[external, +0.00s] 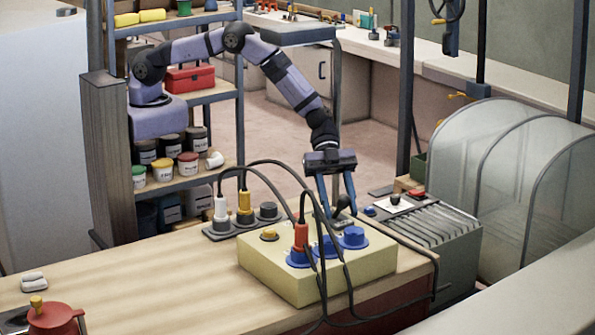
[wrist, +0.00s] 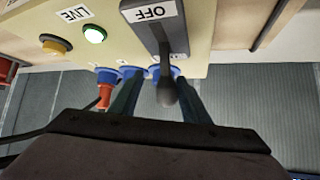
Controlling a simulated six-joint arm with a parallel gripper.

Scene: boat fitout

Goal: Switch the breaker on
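The breaker is a grey plate (wrist: 179,38) with a dark lever (wrist: 165,80) and an OFF label (wrist: 149,12), on a pale yellow box (external: 280,268). In the external view the lever's dark knob (external: 342,202) shows at the back of the box. My gripper (external: 337,212) points down there with its two blue fingers apart. In the wrist view my gripper (wrist: 158,98) is open, and the lever's knob appears between the fingers. I cannot tell whether either finger touches it. A LIVE label (wrist: 74,13) sits near a lit whitish-green lamp (wrist: 95,34).
The box also bears a yellow button (external: 269,235), blue sockets (external: 353,238) and an orange plug (external: 301,236) with black cables draped around. A strip with white and yellow plugs (external: 244,208) stands behind it. A red pot (external: 55,318) sits front left; the wooden bench (external: 170,280) between is mostly clear.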

